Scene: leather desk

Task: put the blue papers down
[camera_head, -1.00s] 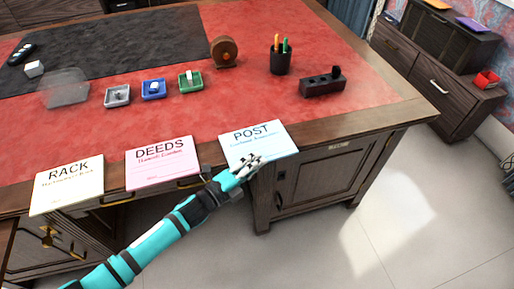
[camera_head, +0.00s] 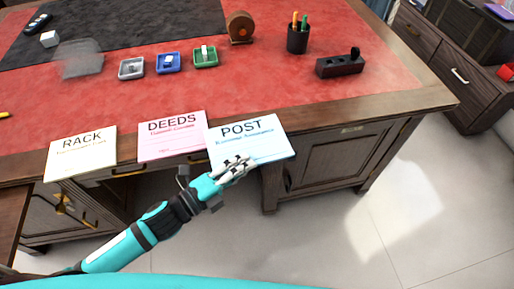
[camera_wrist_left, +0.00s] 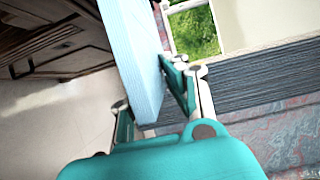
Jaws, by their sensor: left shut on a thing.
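The blue papers (camera_head: 249,137) are a light blue stack with "POST" printed on top. They show at the desk's front edge in the head view, their left side overlapping the pink "DEEDS" papers. My left gripper (camera_head: 233,168) is shut on their near edge. In the left wrist view the stack (camera_wrist_left: 137,50) stands as a thick pale blue slab between the fingers of the left gripper (camera_wrist_left: 150,92). Whether the stack touches the desk is hard to tell. My right gripper is not in view.
Pink "DEEDS" papers (camera_head: 171,136) and cream "RACK" papers (camera_head: 80,153) are to the left along the front edge. The red desk top (camera_head: 300,100) has free room behind. Small grey, blue (camera_head: 168,63) and green trays, a pen cup (camera_head: 298,39) and a dark block (camera_head: 340,66) stand farther back.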

